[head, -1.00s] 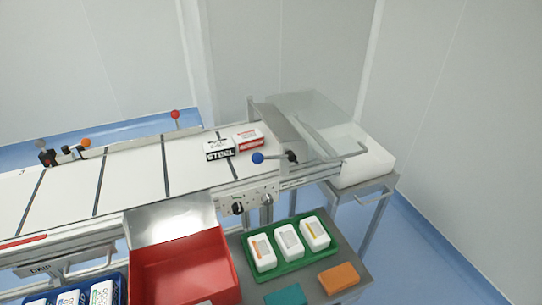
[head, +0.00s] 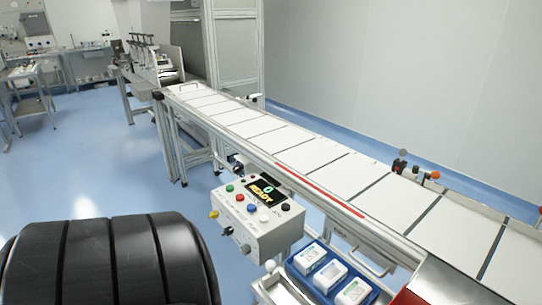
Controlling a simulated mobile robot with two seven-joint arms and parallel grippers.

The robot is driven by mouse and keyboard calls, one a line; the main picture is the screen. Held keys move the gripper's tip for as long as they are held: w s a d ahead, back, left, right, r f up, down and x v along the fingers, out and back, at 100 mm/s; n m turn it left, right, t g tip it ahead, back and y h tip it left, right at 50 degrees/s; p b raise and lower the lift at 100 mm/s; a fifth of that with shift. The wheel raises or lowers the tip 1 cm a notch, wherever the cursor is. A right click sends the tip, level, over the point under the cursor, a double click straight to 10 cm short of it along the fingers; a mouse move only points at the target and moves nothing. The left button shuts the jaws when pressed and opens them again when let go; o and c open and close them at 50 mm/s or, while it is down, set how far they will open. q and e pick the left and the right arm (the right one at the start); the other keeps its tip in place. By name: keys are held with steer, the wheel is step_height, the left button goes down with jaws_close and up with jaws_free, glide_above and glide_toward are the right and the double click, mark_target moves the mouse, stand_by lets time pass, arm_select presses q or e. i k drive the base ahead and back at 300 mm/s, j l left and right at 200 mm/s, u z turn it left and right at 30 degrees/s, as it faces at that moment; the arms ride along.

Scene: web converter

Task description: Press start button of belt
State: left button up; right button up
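The belt (head: 290,142) is a long white conveyor with dark cross lines, running from the upper left to the lower right. A white control box (head: 262,228) stands on its near side, with a lit display (head: 266,190) that reads 0 and READY. On its top are a green button (head: 229,188), a red button (head: 239,197), a blue button (head: 252,208), a white button (head: 264,217) and a black knob (head: 285,206). No label that marks a start button is readable. Neither of my grippers is in view.
A blue tray (head: 322,287) with several white packs sits right of the control box. Part of a red box (head: 408,297) shows at the bottom right. A large black ribbed part, seemingly mine, fills the lower left. Blue floor (head: 105,165) is open left of the belt.

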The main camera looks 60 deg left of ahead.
mark_target(229, 188)
steer(key=k+j+u, duration=0.1)
steer(key=u, duration=0.3)
steer(key=k+j+u, duration=0.1)
steer(key=u, duration=0.3)
steer(key=j+u, duration=0.1)
steer(key=u, duration=0.85)
